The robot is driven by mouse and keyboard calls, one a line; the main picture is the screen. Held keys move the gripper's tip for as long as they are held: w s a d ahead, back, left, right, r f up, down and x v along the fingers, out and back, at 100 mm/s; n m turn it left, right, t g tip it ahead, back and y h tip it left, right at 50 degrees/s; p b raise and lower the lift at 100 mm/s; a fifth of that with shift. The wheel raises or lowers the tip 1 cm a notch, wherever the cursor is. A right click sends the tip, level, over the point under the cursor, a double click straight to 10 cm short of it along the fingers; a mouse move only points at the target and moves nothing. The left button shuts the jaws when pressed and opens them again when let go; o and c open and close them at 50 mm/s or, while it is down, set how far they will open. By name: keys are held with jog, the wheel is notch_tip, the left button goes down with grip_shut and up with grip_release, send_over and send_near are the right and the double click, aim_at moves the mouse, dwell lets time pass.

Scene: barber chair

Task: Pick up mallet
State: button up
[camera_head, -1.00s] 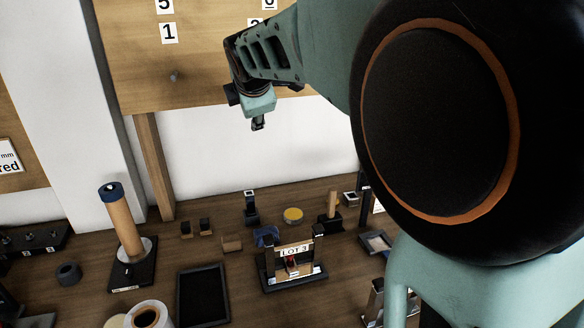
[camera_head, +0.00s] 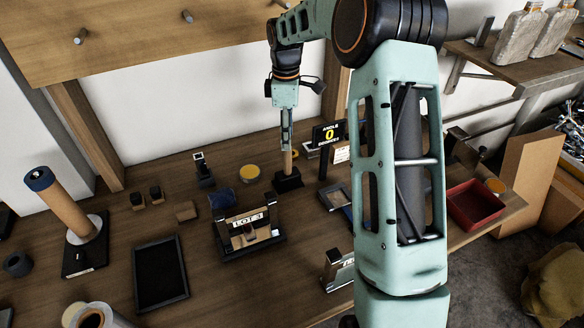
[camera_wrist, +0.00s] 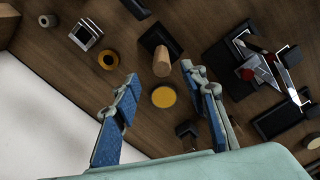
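What looks like the mallet stands upright, its pale wooden handle (camera_head: 288,162) pointing up from a black block (camera_head: 288,181) on the bench. My gripper (camera_head: 287,143) hangs just above the handle's top in the head view, pointing down. In the wrist view the blue-padded fingers of my gripper (camera_wrist: 160,77) are spread wide with nothing held. The wooden handle (camera_wrist: 161,62) shows end-on between and beyond the fingertips. In the head view the gripper hides part of the handle's top, so I cannot tell the exact gap.
A LOT 3 stand (camera_head: 247,234) is in front and left of the handle. A yellow disc (camera_head: 250,172) lies to the left. An angle display (camera_head: 328,133) stands close to the right. A black tray (camera_head: 160,273) and a red bin (camera_head: 472,204) are farther off.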

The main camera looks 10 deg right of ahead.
aim_at(287, 162)
notch_tip(287, 162, down, 11)
jog(key=shift+s+r+p, duration=0.1)
jog(key=shift+p, duration=0.4)
jog(key=shift+r, duration=0.1)
grip_shut()
